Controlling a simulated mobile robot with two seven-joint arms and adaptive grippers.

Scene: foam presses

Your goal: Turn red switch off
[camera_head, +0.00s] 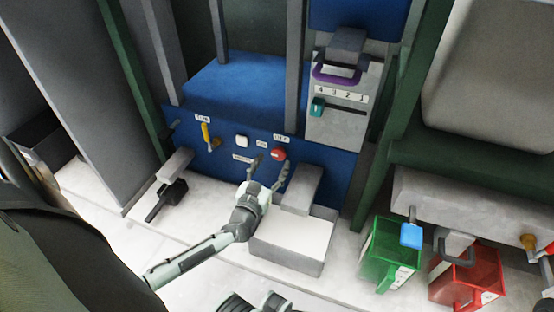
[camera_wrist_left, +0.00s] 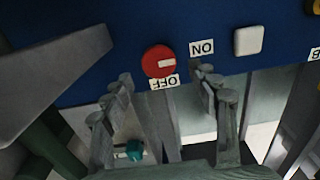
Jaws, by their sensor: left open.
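The red switch (camera_head: 277,154) is a round knob on the blue front panel of the press. It also shows in the left wrist view (camera_wrist_left: 155,58), with a white mark pointing right, nearer the ON label (camera_wrist_left: 202,47) than the OFF label (camera_wrist_left: 165,82) below the knob. My left gripper (camera_head: 272,170) is open and empty just in front of the panel. In the left wrist view its fingers (camera_wrist_left: 162,90) stand spread on either side of the OFF label, a little below the knob. Contact with the knob does not show.
A white button (camera_head: 241,141) and a yellow lever (camera_head: 206,137) are left of the switch. A grey block (camera_head: 302,188) on a pale box (camera_head: 292,241) stands right of my left gripper. A green bin (camera_head: 378,252) and red bin (camera_head: 467,280) are further right.

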